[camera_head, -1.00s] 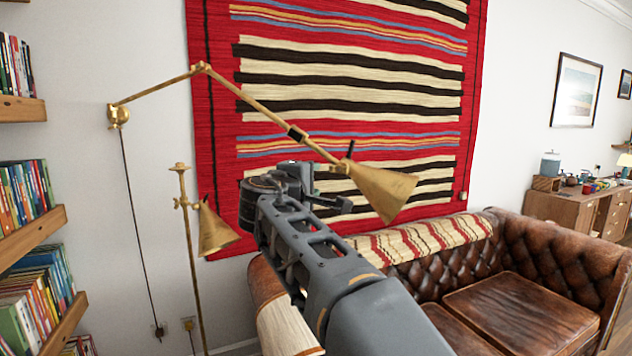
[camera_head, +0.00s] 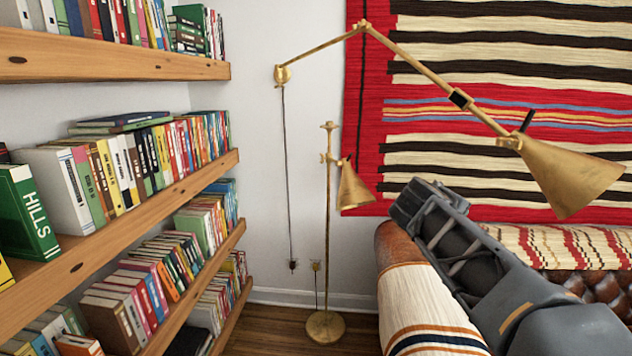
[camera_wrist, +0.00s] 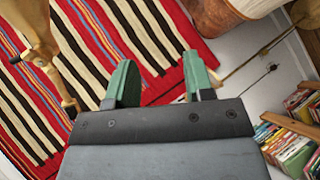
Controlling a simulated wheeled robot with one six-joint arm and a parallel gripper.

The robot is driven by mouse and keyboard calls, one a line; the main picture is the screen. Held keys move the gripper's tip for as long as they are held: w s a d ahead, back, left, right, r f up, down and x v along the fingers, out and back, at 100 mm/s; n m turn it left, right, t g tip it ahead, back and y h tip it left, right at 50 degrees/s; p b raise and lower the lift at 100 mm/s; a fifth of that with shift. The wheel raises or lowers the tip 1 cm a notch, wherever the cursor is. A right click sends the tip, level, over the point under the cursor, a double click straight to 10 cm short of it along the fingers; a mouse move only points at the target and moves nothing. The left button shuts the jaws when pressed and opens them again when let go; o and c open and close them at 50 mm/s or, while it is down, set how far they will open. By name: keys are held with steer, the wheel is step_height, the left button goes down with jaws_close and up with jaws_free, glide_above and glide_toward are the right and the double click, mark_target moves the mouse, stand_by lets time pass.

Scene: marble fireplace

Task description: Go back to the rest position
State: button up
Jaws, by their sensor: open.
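My gripper shows in the wrist view (camera_wrist: 157,82), its two green fingers spread apart with nothing between them. In the head view my grey arm reaches up from the lower right, in front of the sofa; the fingers are hidden there. A brass wall lamp (camera_head: 575,178) hangs over the arm at the right, its cone shade above and to the right of the arm's far end. Its brass also shows at the left of the wrist view (camera_wrist: 38,35), close to my gripper.
Wooden shelves (camera_head: 165,190) full of books fill the left side. A brass floor lamp (camera_head: 327,240) stands in the corner. A leather sofa (camera_head: 395,245) with a striped throw (camera_head: 420,300) is at the lower right. A striped red rug (camera_head: 370,120) hangs behind. A patch of wooden floor (camera_head: 270,330) is clear.

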steer(key=s+a+f+m+g+y+p, duration=0.2)
steer(key=s+a+f+y, duration=0.2)
steer(key=s+f, duration=0.4)
steer(key=s+a+f+m+g+y+p, duration=0.2)
steer(key=s+a+f+m+y, duration=0.1)
steer(key=s+a+f+y, duration=0.2)
steer(key=s+a+f, duration=0.2)
steer(key=s+f, duration=0.2)
steer(key=shift+s+a+f+g+y+p, duration=0.15)
steer(key=shift+s+a+g+y+p, duration=0.15)
steer(key=shift+s+g, duration=0.1)
steer(key=shift+a, duration=0.1)
stand_by(0.3)
